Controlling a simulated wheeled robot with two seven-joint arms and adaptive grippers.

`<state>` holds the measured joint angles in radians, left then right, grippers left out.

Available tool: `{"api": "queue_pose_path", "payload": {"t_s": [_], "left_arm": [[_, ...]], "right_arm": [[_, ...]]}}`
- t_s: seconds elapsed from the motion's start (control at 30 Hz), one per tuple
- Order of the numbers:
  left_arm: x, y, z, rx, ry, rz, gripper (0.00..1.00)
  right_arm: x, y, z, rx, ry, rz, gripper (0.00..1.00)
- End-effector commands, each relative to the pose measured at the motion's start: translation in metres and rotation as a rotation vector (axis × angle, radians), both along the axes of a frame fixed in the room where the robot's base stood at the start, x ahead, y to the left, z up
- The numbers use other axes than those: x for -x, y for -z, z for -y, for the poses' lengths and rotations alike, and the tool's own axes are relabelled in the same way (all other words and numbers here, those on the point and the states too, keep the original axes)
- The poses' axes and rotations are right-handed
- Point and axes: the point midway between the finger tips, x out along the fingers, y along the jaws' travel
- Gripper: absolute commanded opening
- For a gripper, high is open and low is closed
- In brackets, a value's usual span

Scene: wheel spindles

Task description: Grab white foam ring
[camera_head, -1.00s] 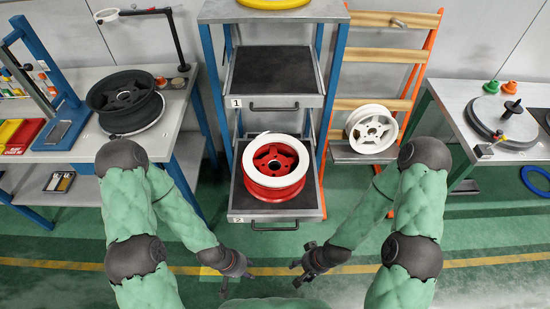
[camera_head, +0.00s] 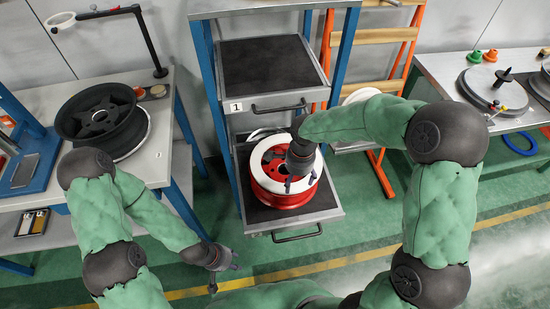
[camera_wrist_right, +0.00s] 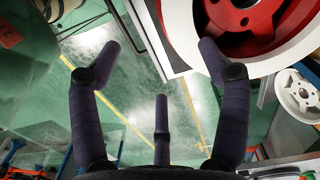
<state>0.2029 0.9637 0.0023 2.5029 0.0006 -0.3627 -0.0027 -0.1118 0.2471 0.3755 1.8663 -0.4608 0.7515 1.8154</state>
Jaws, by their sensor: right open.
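The white foam ring (camera_head: 256,160) lies on top of the red wheel (camera_head: 266,192) in the pulled-out drawer marked 2. My right gripper (camera_head: 300,182) is over the ring's right part in the head view and hides some of it. In the right wrist view the ring (camera_wrist_right: 181,32) curves around the red wheel (camera_wrist_right: 250,28) at the upper right. My right gripper (camera_wrist_right: 160,62) is open there with empty fingers, and one fingertip lies in front of the ring. I cannot tell whether it touches. My left gripper (camera_head: 224,277) is open and empty over the floor.
The drawer marked 1 (camera_head: 268,68) is above and behind. A black wheel (camera_head: 100,118) stands on the left table. A white wheel (camera_head: 360,97) is on the orange rack, partly behind my right arm. The right table (camera_head: 440,72) holds grey discs. The floor in front is free.

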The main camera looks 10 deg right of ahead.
Motion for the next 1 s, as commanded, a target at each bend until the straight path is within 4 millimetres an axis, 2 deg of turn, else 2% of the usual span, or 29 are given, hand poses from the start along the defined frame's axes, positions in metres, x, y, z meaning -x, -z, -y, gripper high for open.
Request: {"api": "queue_pose_path", "payload": {"t_s": [0.1,0.23,0.53,0.83,1.0], "left_arm": [[0.0,0.002,0.0,0.0,0.0,-0.001,0.4],[0.001,0.004,0.0,0.0,0.001,-0.001,0.4],[0.001,0.015,0.0,0.0,0.001,-0.001,0.4],[0.0,0.022,0.0,0.0,0.0,-0.001,0.4],[0.0,0.031,0.0,0.0,0.0,-0.001,0.4]], "right_arm": [[-0.004,-0.013,0.006,0.031,0.068,0.007,0.77],[-0.005,-0.012,0.008,0.041,0.092,0.006,0.77],[-0.005,0.03,0.008,0.04,0.091,0.004,0.77],[-0.008,0.051,0.01,0.039,0.091,0.004,0.77],[-0.014,0.075,0.012,0.039,0.09,0.004,0.77]]}}
